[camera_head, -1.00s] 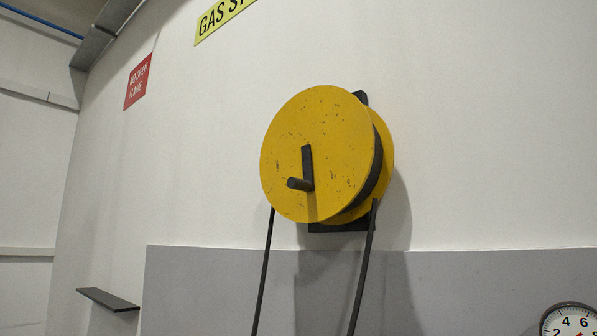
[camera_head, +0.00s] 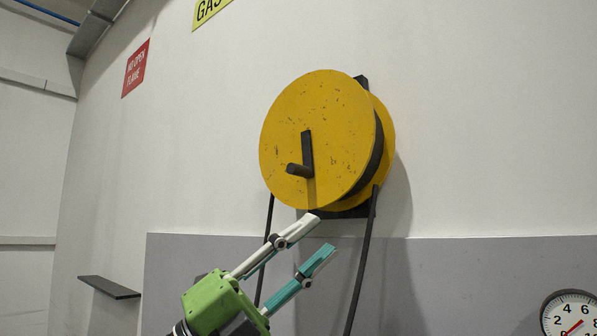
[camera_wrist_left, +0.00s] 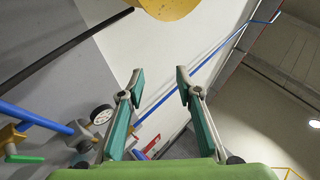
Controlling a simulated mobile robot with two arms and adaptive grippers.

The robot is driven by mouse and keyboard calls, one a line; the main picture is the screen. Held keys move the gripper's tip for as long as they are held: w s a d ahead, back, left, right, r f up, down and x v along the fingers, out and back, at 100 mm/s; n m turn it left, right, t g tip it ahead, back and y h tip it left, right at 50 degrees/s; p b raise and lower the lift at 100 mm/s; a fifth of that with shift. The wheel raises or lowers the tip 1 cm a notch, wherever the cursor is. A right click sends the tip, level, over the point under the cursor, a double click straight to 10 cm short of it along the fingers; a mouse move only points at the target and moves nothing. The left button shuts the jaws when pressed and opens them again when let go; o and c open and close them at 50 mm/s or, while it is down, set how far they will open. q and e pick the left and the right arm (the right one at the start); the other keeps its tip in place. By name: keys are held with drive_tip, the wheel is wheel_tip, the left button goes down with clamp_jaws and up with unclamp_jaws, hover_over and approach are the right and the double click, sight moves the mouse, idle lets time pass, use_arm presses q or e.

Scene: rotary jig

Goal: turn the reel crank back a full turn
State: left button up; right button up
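The yellow reel (camera_head: 318,140) is mounted on the wall, with a dark hose hanging from it. Its dark crank (camera_head: 307,152) hangs down from the reel's centre, with a short handle (camera_head: 299,170) sticking out at the lower end. My left gripper (camera_head: 318,233) is open and empty, below the reel and apart from the crank. In the left wrist view the open fingers (camera_wrist_left: 159,75) show with nothing between them, and the reel's edge (camera_wrist_left: 168,6) is at the top. The crank is not in that view. My right gripper is not in view.
The hose (camera_head: 361,262) hangs close to the right of my left gripper. A small dark shelf (camera_head: 109,287) juts from the wall at the left. A round gauge (camera_head: 570,315) is at the lower right.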

use_arm(q)
wheel_tip(320, 180, up, 3)
drive_tip(key=d+m+g+y, duration=0.2)
drive_tip(key=m+y, duration=0.1)
drive_tip(key=m, duration=0.1)
drive_tip(key=n+t+y, duration=0.5)
drive_tip(key=t+y, duration=0.3)
drive_tip(key=y, duration=0.2)
approach(308, 173)
drive_tip(key=p+x, duration=0.6)
drive_tip(key=shift+w+a+r+p, duration=0.1)
drive_tip(key=shift+w+r+p, duration=0.3)
drive_tip(key=shift+w, duration=0.1)
drive_tip(key=shift+w+d+f+p, duration=0.15)
drive_tip(key=shift+w+d+p, duration=0.25)
drive_tip(key=shift+w, duration=0.25)
clamp_jaws()
